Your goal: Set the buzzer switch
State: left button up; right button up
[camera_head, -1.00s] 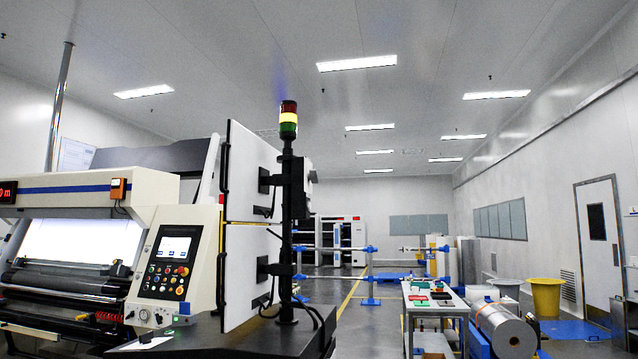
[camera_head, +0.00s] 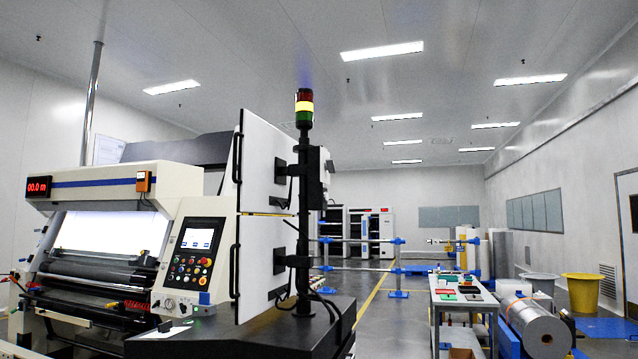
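The inspection machine carries a tilted dark control panel (camera_head: 181,275) at the left centre, with a lit screen (camera_head: 200,239) and several coloured buttons and knobs below it. A pale lower panel (camera_head: 158,301) under it holds a round dial and small controls. A small orange box (camera_head: 143,181) is fixed to the machine's upper beam. I cannot tell which control is the buzzer switch, or its setting; labels are too small to read. Neither of my grippers is in view.
A black pole with a signal tower (camera_head: 304,106), its yellow section bright, stands beside white panels (camera_head: 262,160) right of the controls. A red display (camera_head: 39,187) reads 00.0 m. A white table (camera_head: 462,298) and a large roll (camera_head: 535,325) stand at right. Grey floor shows between.

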aim_at(329, 165)
jog(key=i+l+u, duration=0.1)
jog(key=i+l, duration=0.15)
jog(key=i, duration=0.2)
jog(key=i+l+u, duration=0.15)
jog(key=i+l, duration=0.15)
jog(key=i, duration=0.15)
